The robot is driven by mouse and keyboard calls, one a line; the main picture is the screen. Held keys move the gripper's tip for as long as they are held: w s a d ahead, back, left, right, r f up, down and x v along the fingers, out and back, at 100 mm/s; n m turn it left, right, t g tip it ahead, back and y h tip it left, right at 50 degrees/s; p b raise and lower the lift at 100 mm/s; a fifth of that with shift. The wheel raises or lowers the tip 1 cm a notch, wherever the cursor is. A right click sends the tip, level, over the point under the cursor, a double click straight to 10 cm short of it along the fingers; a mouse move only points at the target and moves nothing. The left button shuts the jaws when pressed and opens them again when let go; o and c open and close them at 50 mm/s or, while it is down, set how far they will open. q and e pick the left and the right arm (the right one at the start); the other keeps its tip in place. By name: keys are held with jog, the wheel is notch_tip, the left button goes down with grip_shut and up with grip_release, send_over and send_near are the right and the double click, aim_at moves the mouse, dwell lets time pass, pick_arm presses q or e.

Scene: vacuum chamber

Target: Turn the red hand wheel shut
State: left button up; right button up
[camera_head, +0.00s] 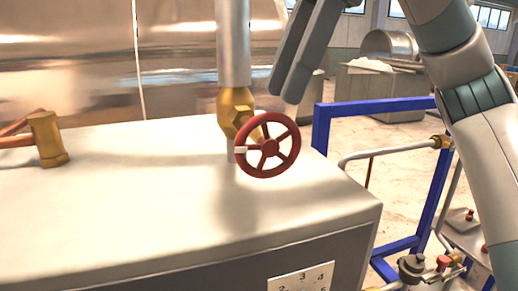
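The red hand wheel (270,148) has several spokes and faces me, tilted a little to the right. A small white mark (240,150) sits on the left side of its rim. The wheel is mounted on a brass valve body (236,108) under a vertical grey pipe (233,45). My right gripper (285,92) comes in from the top right, its grey fingers pointing down. In the picture its tips are above and slightly right of the wheel, apart from it. The fingers overlap in this view, so their opening is unclear. My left gripper is out of view.
The valve stands over a pale flat-topped box (120,215) with a number dial plate (302,277) on its front. A brass fitting with copper pipe (47,140) is at left. A blue frame (320,128) and pipework are at right. A shiny metal vessel (70,65) stands behind.

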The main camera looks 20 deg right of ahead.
aim_at(249, 175)
jog(key=shift+p+x, duration=1.25)
jog(key=shift+x, duration=3.95)
grip_shut()
